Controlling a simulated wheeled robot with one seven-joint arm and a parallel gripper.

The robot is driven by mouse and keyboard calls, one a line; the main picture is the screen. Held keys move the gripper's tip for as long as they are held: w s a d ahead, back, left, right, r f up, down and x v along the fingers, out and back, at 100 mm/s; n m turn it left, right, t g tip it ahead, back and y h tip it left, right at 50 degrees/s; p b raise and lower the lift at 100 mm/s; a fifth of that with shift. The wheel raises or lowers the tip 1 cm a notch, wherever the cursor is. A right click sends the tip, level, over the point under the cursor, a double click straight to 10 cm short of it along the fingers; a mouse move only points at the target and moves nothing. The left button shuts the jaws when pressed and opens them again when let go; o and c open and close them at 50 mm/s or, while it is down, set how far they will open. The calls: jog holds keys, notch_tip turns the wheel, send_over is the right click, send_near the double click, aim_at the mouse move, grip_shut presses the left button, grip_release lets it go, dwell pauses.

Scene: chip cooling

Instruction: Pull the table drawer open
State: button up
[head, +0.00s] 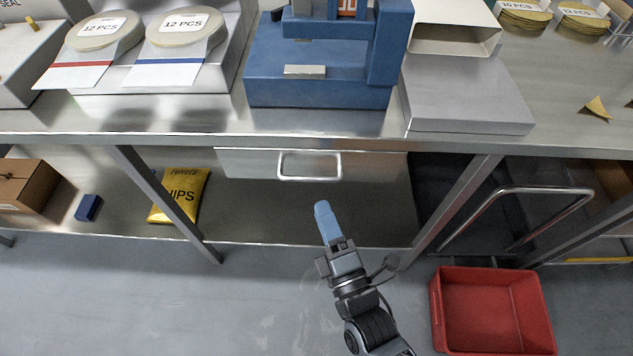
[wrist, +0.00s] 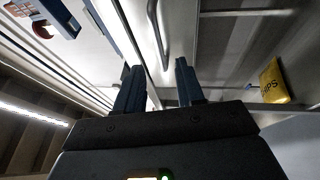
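The table drawer (head: 245,163) has a light metal front under the tabletop and looks shut, its front roughly in line with the table's front edge. Its U-shaped metal handle (head: 310,178) is on the front. My gripper (head: 323,208), with blue fingers, is in front of the drawer, just below and right of the handle in the head view. In the wrist view my gripper (wrist: 159,65) shows its two fingers apart with nothing between them. The handle (wrist: 155,30) shows beyond the fingertips, apart from them.
The steel table (head: 200,118) carries a blue machine (head: 315,85) above the drawer. A yellow chips bag (head: 186,196) lies on the lower shelf. A red bin (head: 492,310) stands on the floor at right, near a cart handle (head: 530,190). The floor left of my arm is clear.

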aim_at(284, 164)
jog(key=x, duration=0.7)
jog(key=shift+w, duration=0.1)
jog(key=shift+c, duration=0.5)
grip_shut()
